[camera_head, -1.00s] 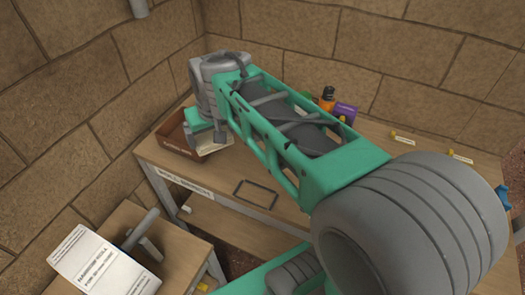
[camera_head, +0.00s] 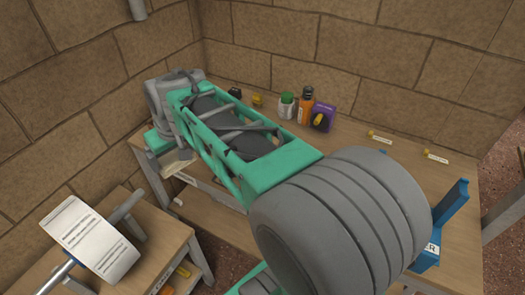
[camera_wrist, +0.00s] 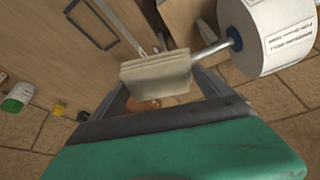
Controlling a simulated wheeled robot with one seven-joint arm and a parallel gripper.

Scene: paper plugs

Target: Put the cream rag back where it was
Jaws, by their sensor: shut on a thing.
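The cream rag (camera_wrist: 157,73) is a folded pad between the fingers of my gripper (camera_wrist: 165,92) in the wrist view. My gripper is shut on it. In the head view the rag (camera_head: 178,163) shows below my gripper at the left end of the workbench (camera_head: 365,172), held in the air near the bench's front left corner. My arm hides much of the bench's left part.
A paper roll (camera_head: 92,238) on a bar is at the lower left, over a smaller table (camera_head: 135,262). A green-capped bottle (camera_head: 287,104), an orange bottle (camera_head: 305,106) and a purple box (camera_head: 322,117) stand at the bench's back. A blue holder (camera_head: 440,228) is at the right.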

